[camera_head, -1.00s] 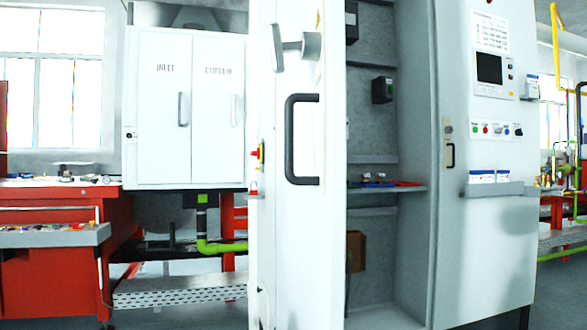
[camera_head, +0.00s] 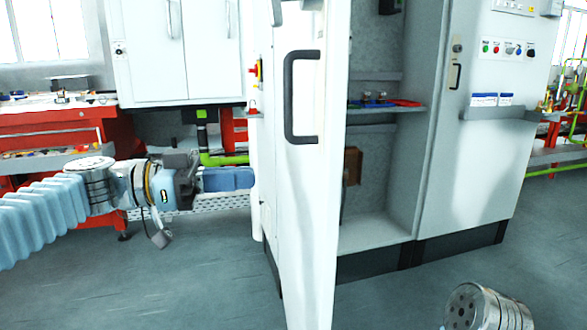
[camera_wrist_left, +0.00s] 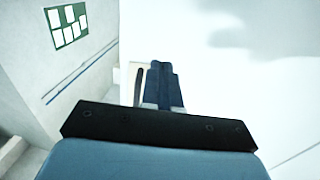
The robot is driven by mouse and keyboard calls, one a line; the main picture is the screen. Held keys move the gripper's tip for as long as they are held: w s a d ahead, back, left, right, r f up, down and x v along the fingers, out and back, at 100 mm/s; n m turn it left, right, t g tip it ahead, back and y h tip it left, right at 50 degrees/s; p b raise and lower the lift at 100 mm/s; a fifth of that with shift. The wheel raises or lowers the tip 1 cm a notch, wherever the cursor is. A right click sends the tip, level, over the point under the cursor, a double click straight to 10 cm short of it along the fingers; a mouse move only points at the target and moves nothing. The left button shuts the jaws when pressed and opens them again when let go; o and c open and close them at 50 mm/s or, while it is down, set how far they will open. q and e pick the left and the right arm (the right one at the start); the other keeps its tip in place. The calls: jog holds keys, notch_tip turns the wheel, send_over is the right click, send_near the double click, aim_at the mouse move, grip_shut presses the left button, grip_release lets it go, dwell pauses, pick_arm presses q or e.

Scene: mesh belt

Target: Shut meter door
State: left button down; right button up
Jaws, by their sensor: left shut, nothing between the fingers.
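The meter door (camera_head: 308,210) is a tall white panel with a black bar handle (camera_head: 302,97). It stands open in the middle of the head view, left of the open cabinet bay (camera_head: 385,195). My left gripper (camera_head: 240,179) is just left of the door's left edge, below handle height, with blue fingers pointing right. Whether its tips touch the door or pass behind it I cannot tell. In the left wrist view the fingers (camera_wrist_left: 160,82) are together and empty, with a pale white surface beyond. My right gripper is out of view; only a right arm link shows at lower right.
A red workbench (camera_head: 50,130) stands behind my left arm. A white wall cabinet (camera_head: 175,50) hangs behind the door. A grey shelf (camera_head: 400,109) crosses the bay. The grey floor (camera_head: 170,285) in front is clear.

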aim_at(314, 175)
pick_arm(q)
jog(key=d, duration=0.2)
jog(key=d+p, duration=0.1)
jog(key=d, duration=0.2)
jog(key=w+d, duration=0.1)
jog(key=d, duration=0.1)
jog(key=shift+d+p, duration=0.3)
jog(key=shift+p, duration=0.1)
jog(key=shift+d, duration=0.55)
